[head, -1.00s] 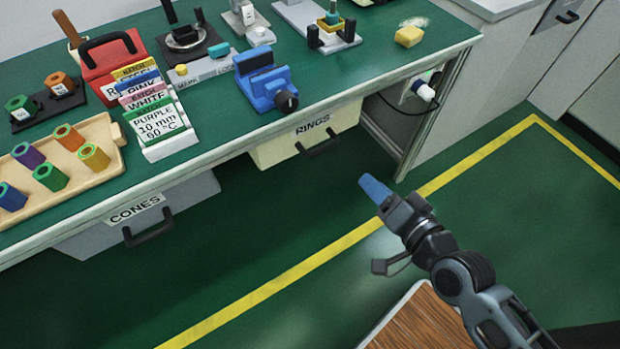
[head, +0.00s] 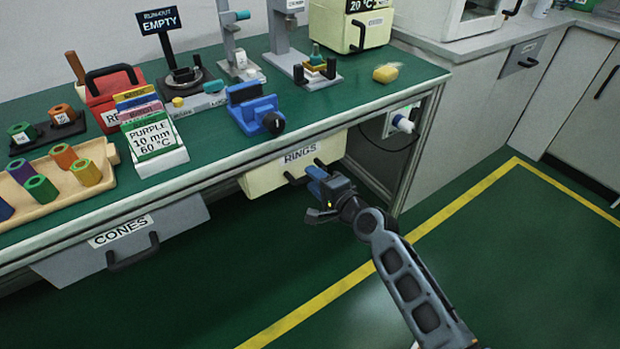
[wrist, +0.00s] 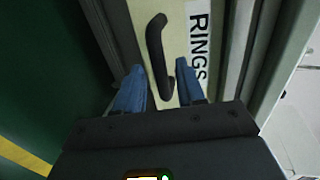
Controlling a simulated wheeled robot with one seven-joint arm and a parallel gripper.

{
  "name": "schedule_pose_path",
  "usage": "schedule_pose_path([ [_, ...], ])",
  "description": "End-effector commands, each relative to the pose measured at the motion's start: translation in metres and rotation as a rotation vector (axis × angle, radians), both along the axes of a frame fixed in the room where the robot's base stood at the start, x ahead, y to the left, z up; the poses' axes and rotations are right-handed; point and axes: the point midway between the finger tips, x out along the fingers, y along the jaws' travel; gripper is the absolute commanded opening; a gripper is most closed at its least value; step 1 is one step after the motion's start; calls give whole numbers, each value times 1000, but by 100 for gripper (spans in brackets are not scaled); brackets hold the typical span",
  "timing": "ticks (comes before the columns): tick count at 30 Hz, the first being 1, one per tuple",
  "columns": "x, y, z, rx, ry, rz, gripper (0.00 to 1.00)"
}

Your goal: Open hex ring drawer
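The cream drawer labelled RINGS (head: 262,180) hangs under the green bench and looks shut or nearly so; I cannot tell exactly. Its black bar handle (head: 297,177) is partly hidden by my gripper (head: 316,180) in the head view. In the wrist view the RINGS drawer front (wrist: 182,20) fills the middle, and its handle (wrist: 157,50) runs lengthwise between the blue fingertips. My gripper (wrist: 158,80) is open, one finger to each side of the handle's lower part. I cannot tell whether either finger touches it.
A grey CONES drawer (head: 125,240) with a black handle hangs to the left. A bench leg (head: 415,150) stands close to the right of the RINGS drawer. The green floor (head: 220,285) in front is clear, crossed by a yellow line (head: 300,320).

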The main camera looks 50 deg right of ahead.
Motion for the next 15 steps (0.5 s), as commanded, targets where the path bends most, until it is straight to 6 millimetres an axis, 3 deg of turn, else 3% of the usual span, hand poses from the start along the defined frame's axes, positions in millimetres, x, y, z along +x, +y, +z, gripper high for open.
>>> schedule_pose_path([
  [6, 19, -6, -5, -1, 0, -1, 38],
  [15, 22, -7, -5, -1, 0, -1, 38],
])
